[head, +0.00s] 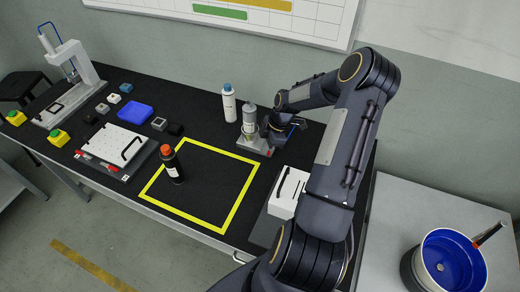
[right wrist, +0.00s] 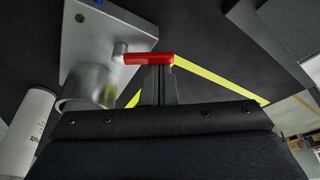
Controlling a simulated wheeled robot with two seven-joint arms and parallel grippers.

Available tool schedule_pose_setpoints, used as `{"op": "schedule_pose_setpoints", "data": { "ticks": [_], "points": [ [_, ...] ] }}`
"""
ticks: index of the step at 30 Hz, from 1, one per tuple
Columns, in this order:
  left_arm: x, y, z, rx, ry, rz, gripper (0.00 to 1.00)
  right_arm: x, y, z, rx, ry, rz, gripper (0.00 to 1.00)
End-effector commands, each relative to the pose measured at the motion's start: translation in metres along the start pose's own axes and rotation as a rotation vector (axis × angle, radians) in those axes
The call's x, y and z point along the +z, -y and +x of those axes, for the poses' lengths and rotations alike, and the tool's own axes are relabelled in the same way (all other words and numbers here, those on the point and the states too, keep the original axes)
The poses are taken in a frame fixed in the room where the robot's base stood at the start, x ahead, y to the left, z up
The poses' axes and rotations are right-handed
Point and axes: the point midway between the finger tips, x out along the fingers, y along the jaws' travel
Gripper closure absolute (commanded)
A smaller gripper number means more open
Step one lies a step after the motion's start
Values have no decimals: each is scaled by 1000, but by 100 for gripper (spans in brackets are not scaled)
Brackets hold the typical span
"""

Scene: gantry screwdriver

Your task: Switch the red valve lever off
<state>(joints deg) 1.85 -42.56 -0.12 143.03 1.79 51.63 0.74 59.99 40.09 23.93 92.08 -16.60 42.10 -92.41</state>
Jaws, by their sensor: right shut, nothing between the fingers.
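The red valve lever (right wrist: 148,58) shows in the right wrist view, lying crosswise on a small light pivot at its left end. It belongs to a grey unit with a flat base plate (right wrist: 88,35) and a metal cylinder (right wrist: 88,88). In the head view the unit's base (head: 254,144) stands near the back of the black table. My right gripper (right wrist: 158,70) is shut and empty, its fingertips right at the lever's right half; I cannot tell whether they touch. My left gripper is not in view.
A white bottle (head: 229,103) stands just left of the unit. A white box (head: 288,190) sits beneath my right arm. The outlined area is mostly clear.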

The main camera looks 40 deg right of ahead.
Motion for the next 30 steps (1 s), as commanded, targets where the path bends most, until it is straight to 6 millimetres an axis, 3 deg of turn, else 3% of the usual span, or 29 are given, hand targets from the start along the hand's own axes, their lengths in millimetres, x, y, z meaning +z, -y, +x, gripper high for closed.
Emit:
{"op": "schedule_pose_setpoints", "data": {
  "ticks": [21, 30],
  "points": [
    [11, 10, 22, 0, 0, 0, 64, 26, -1, -8, -220, 2, -631, 100],
    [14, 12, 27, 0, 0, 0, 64, 33, -5, -11, -283, 1, -811, 100]
  ]
}}
